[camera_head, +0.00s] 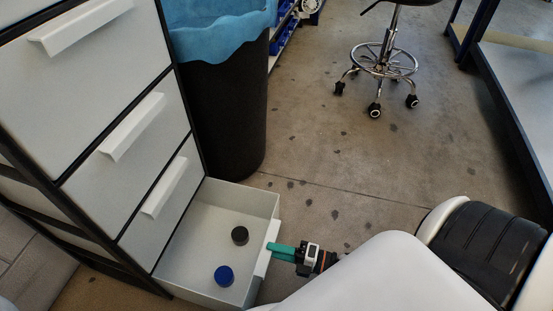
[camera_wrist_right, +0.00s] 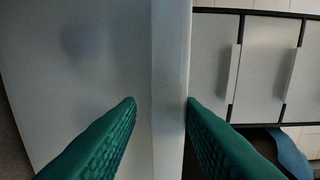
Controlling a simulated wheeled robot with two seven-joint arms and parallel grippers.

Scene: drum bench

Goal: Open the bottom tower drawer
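The bottom tower drawer (camera_head: 205,210) stands pulled out from the light grey drawer tower (camera_head: 110,120), its inside showing. Its white handle (camera_head: 262,262) is on the drawer front. My right gripper (camera_head: 274,247) is at this handle, its green fingers reaching it from the right. In the right wrist view the two green fingertips (camera_wrist_right: 159,100) stand apart. A pale strip of the handle (camera_wrist_right: 171,60) lies between them, close to the right finger, with a visible gap to the left one. My left gripper is not in view.
A black cap (camera_head: 240,235) and a blue cap (camera_head: 224,275) lie in the drawer. A wheeled stool (camera_head: 385,62) and a bench (camera_head: 515,85) are farther off. The floor (camera_head: 320,150) between is clear.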

